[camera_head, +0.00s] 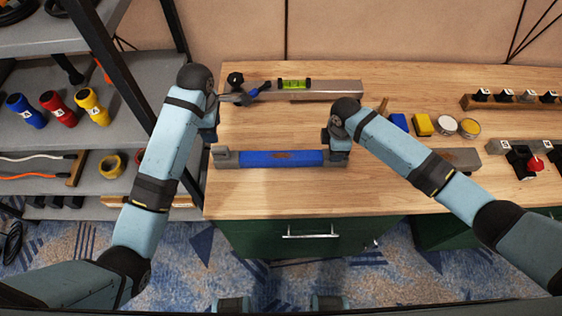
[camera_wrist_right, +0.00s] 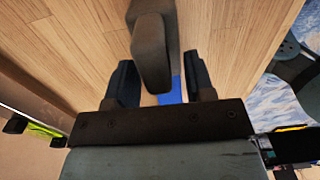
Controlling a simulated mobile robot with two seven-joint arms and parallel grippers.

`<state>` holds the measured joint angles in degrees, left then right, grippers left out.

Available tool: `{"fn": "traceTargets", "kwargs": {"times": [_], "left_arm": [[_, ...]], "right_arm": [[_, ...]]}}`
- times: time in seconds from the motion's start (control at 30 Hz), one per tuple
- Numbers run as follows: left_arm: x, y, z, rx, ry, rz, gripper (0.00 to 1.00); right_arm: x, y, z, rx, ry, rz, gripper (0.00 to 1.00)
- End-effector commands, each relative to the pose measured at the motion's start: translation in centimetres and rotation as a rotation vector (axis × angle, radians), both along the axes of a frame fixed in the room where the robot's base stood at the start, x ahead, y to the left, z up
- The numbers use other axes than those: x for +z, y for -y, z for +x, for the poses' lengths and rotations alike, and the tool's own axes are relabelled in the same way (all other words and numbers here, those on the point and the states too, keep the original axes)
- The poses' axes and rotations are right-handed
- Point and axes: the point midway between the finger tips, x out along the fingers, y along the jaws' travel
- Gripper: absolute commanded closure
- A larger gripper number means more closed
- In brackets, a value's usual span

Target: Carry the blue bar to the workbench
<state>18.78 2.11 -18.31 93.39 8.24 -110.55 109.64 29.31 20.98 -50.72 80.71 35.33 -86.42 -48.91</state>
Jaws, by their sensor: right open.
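The blue bar (camera_head: 280,159) has grey ends and lies lengthwise on the wooden workbench (camera_head: 300,198), near its front edge. It also shows as a blue patch in the right wrist view (camera_wrist_right: 177,91). My right gripper (camera_head: 336,152) is at the bar's right end. In the right wrist view its open fingers (camera_wrist_right: 161,88) stand on either side of the bar's grey end block (camera_wrist_right: 152,55). My left gripper (camera_head: 211,138) points down just above and left of the bar's left end block, apart from it. Its fingers are too small to read.
Blue and yellow blocks (camera_head: 422,125), round tins (camera_head: 445,124) and labelled racks (camera_head: 508,100) stand right. A grey shelf (camera_head: 90,140) with coloured torches adjoins the left side.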

Motion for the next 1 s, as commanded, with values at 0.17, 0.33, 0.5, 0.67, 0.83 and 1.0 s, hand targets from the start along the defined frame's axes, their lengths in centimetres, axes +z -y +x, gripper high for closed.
{"fn": "traceTargets", "kwargs": {"times": [0.17, 0.33, 0.5, 0.67, 0.83, 1.0], "left_arm": [[0.1, 0.0, 0.0, 0.0, 0.0, 0.0, 0.51], [0.1, 0.0, 0.0, 0.0, 0.0, 0.0, 0.51], [0.1, 0.0, 0.0, 0.0, 0.0, 0.0, 0.51], [0.1, 0.0, 0.0, 0.0, 0.0, 0.0, 0.51], [0.1, 0.0, 0.0, 0.0, -0.001, 0.0, 0.51], [0.1, 0.0, 0.0, 0.0, -0.001, 0.0, 0.51]], "right_arm": [[2.5, 0.1, 0.1, 0.0, 0.004, 0.0, 0.51], [6.3, 0.0, 0.1, 0.001, 0.006, 0.002, 0.51], [9.5, 0.0, 0.1, 0.001, 0.005, 0.001, 0.51], [11.2, 0.0, 0.0, 0.0, 0.002, 0.001, 0.51], [11.8, 0.0, 0.0, 0.0, 0.0, 0.0, 0.51], [11.8, 0.0, 0.0, 0.0, 0.001, 0.0, 0.51]]}}
